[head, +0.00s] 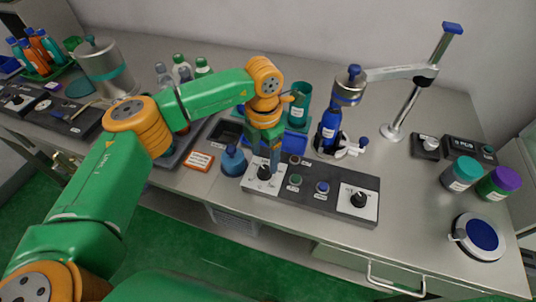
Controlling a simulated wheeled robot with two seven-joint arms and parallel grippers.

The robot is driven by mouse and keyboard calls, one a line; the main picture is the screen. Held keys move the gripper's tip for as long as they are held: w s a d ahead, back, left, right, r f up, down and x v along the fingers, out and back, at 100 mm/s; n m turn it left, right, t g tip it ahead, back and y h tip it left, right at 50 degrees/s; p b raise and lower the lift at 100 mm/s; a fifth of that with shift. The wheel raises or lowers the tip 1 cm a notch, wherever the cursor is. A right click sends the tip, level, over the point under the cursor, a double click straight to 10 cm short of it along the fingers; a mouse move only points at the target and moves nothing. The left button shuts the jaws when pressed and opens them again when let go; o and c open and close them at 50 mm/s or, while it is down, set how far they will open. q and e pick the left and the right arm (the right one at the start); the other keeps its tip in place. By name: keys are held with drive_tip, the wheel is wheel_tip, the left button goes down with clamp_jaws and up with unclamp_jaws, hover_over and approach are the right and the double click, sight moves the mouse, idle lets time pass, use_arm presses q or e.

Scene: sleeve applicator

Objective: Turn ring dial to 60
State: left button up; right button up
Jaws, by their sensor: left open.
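A grey control panel (312,195) lies near the bench's front edge. It has a black knob on a white scale plate at each end, the left dial (264,173) and the right dial (358,200). The labels are too small to read, so I cannot tell which is the ring dial. My left gripper (271,163) points down at the left dial, with its fingers open at or just above the knob. I cannot tell whether they touch it. The arm and fingers partly cover that knob. My right gripper is not in view.
Two push buttons (322,188) sit between the dials. A blue bottle (331,124) stands in the applicator behind the panel, under a post with an arm (402,73). A blue flask (234,160) stands close left of the gripper. Jars (461,174) stand at the right.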

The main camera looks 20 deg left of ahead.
sight(264, 169)
use_arm(q)
drive_tip(key=f, duration=0.1)
drive_tip(key=s+f, duration=0.1)
drive_tip(key=f, duration=0.1)
drive_tip(key=shift+f+p, duration=0.25)
drive_tip(key=shift+p, duration=0.05)
drive_tip(key=shift+w+f, duration=0.3)
drive_tip(key=shift+f, duration=0.05)
drive_tip(key=shift+s+r, duration=0.1)
drive_tip(key=shift+s, duration=0.05)
clamp_jaws()
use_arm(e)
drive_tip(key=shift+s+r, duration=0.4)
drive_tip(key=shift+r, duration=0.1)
